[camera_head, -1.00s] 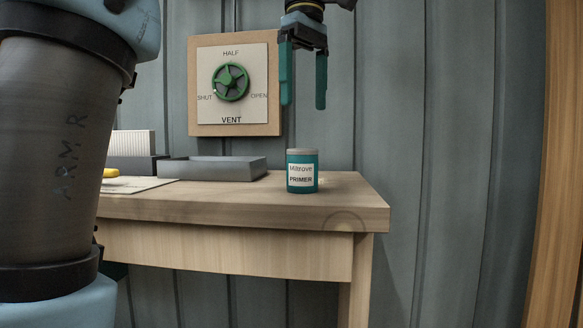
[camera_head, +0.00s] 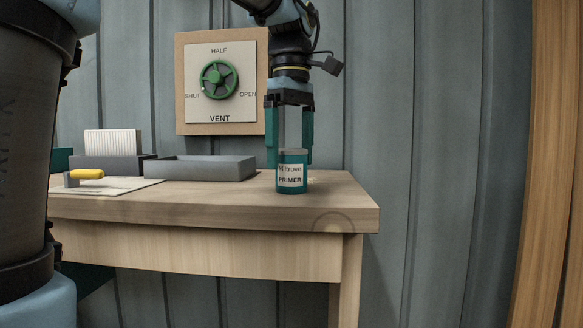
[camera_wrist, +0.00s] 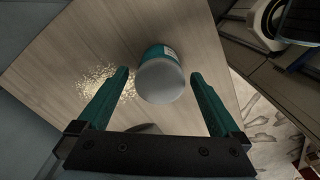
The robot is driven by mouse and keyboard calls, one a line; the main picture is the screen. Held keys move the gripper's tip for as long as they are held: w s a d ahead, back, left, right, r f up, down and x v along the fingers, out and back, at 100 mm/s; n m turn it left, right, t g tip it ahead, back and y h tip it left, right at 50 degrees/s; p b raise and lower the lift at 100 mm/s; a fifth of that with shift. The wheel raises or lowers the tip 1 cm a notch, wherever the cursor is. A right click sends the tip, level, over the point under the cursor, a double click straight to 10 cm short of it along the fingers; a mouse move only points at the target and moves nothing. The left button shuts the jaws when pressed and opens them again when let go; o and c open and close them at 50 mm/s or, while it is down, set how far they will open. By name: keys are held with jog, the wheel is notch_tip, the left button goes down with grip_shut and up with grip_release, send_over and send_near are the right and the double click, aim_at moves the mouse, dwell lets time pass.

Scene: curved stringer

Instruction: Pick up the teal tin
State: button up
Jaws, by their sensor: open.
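The teal tin (camera_head: 291,173) stands upright near the right end of the wooden bench, with a white label reading "PRIMER". My gripper (camera_head: 289,164) is open and points down, its teal fingers around the upper part of the tin in the head view. In the wrist view the tin (camera_wrist: 161,78) shows its grey lid, and it lies between and slightly beyond the fingertips of my gripper (camera_wrist: 159,75). There is a gap on both sides, and I see no contact.
The wooden bench (camera_head: 230,196) also bears a grey tray (camera_head: 200,169), a yellow-handled tool (camera_head: 86,174) on a sheet, and a ribbed white item (camera_head: 112,143). A pale speckled patch (camera_wrist: 104,82) lies beside the tin. A green vent wheel (camera_head: 219,79) is on the wall behind.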

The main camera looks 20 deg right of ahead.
jog(key=shift+f, duration=0.25)
jog(key=shift+c, duration=0.4)
jog(key=c, duration=1.4)
jog(key=shift+c, duration=0.2)
jog(key=shift+r, duration=0.1)
